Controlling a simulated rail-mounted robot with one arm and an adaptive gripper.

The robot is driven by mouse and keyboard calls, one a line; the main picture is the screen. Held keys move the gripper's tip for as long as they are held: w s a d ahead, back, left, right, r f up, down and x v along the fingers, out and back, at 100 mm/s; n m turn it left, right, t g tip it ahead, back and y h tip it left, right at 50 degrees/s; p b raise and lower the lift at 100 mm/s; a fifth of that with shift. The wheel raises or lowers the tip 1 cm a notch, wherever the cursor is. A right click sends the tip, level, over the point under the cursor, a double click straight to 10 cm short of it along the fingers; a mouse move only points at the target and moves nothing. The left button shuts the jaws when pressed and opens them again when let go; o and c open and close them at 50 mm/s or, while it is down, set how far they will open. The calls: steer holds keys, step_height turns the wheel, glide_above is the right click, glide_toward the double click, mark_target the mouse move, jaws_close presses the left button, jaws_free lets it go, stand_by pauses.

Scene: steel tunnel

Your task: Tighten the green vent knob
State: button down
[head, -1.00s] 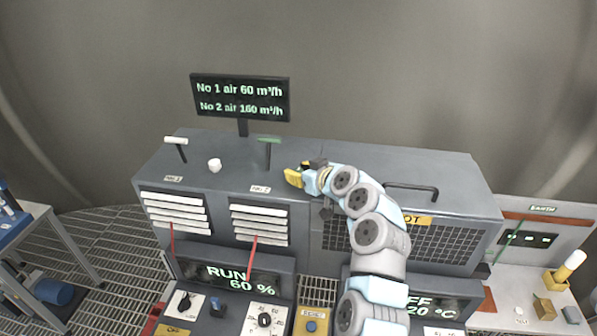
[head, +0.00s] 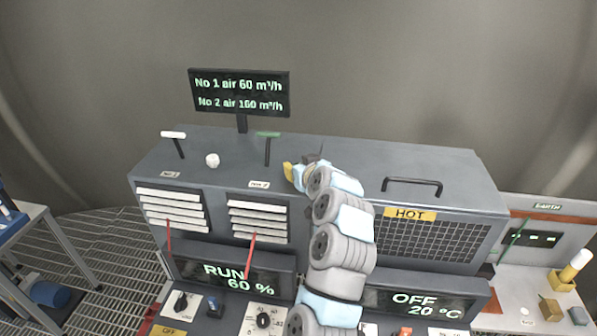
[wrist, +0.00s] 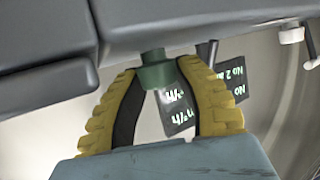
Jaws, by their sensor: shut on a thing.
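The green vent knob (wrist: 156,74) shows in the wrist view as a short green cylinder on a thin stem from the cabinet top. That view is upside down. My gripper (wrist: 160,82) has its two yellow ribbed fingers on either side of the knob, shut on it. In the head view my gripper (head: 290,172) is at the cabinet top, right of the green-handled lever (head: 268,134), and hides the knob there.
The dark cabinet (head: 330,148) also bears a white knob (head: 212,160), a white-handled lever (head: 173,135) and a dark bar handle (head: 412,183) above the HOT label (head: 410,214). An air-flow display (head: 240,93) stands behind, reading No 1 60 and No 2 160 m³/h.

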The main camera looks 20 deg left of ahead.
steer(key=m+t+h+b, duration=0.1)
steer(key=m+h, duration=0.1)
steer(key=m+t+h+b, duration=0.1)
steer(key=m+h, duration=0.1)
steer(key=shift+s+a+f+m+t+h, duration=0.1)
steer(key=shift+a+m+t+h, duration=0.05)
steer(key=shift+m+t+h, duration=0.2)
steer(key=m+h+b, duration=0.1)
steer(key=m+h, duration=0.1)
steer(key=h, duration=0.1)
steer(key=shift+f+m+t+b, duration=0.1)
steer(key=shift+m+t+b, duration=0.15)
steer(key=shift+b, duration=0.15)
steer(key=m+h+b, duration=0.2)
steer(key=h+b, duration=0.1)
steer(key=shift+f, duration=0.1)
steer(key=m+h+b, duration=0.2)
steer(key=b, duration=0.1)
steer(key=shift+m+g+h+b, duration=0.35)
steer(key=shift+m+g+b, duration=0.05)
steer(key=shift+d+r+m+h+b, duration=0.2)
steer(key=shift+m+h+b, duration=0.1)
steer(key=shift+b, duration=0.1)
steer(key=c, duration=0.7)
jaws_free()
steer(key=shift+o, duration=0.2)
